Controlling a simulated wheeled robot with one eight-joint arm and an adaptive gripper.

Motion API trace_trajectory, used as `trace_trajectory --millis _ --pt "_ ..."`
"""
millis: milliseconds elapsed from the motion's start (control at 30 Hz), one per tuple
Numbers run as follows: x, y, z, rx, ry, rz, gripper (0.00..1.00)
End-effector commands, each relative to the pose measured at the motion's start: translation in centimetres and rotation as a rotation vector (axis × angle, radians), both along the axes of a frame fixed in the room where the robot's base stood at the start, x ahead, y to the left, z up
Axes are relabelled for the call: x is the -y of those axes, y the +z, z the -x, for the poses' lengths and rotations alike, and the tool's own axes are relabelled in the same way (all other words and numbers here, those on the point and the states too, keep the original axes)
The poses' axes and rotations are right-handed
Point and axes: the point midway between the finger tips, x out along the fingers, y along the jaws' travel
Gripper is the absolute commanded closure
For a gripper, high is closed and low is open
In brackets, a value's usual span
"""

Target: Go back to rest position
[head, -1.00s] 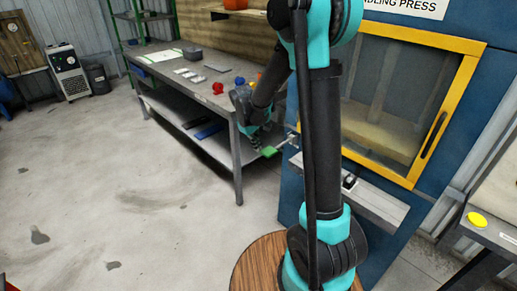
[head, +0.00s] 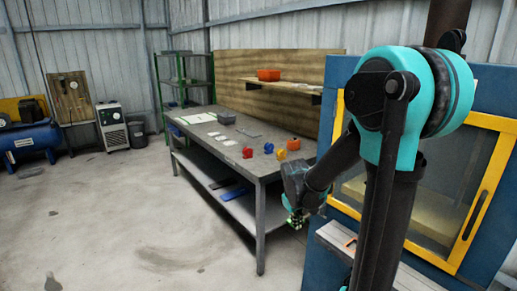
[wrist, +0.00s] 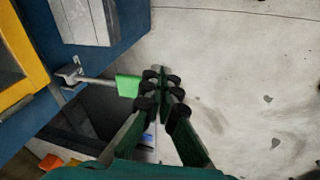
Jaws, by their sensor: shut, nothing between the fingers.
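My gripper (head: 296,221) hangs low in front of the blue press (head: 327,208), near the right end of the workbench. In the wrist view its dark fingertips (wrist: 160,84) are together with nothing between them. A green handle (wrist: 128,86) on a metal rod sits just left of the fingertips; I cannot tell whether they touch. The rod joins a bracket (wrist: 71,75) on the blue press body. In the head view the handle is mostly hidden behind the gripper.
The grey workbench (head: 262,166) holds small red, blue, yellow and orange items. The press has a yellow-framed door (head: 478,205) and a grey ledge (head: 336,238). A blue compressor (head: 30,139) stands far left. The concrete floor (head: 150,220) at left is open.

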Motion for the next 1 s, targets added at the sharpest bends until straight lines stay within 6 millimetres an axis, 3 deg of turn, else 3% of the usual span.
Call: trace_trajectory --millis 33,300,500,700,1000 --pt "0.8 0.2 1.8 0.016 -0.034 -0.02 1.0" --pt "3.0 -0.1 9.9 0.101 -0.217 -0.143 1.0" --pt "3.7 -1.3 14.5 0.153 -0.331 -0.216 1.0" --pt "3.8 -2.0 16.4 0.178 -0.383 -0.251 1.0" --pt "3.8 -2.1 16.5 0.181 -0.387 -0.254 1.0"
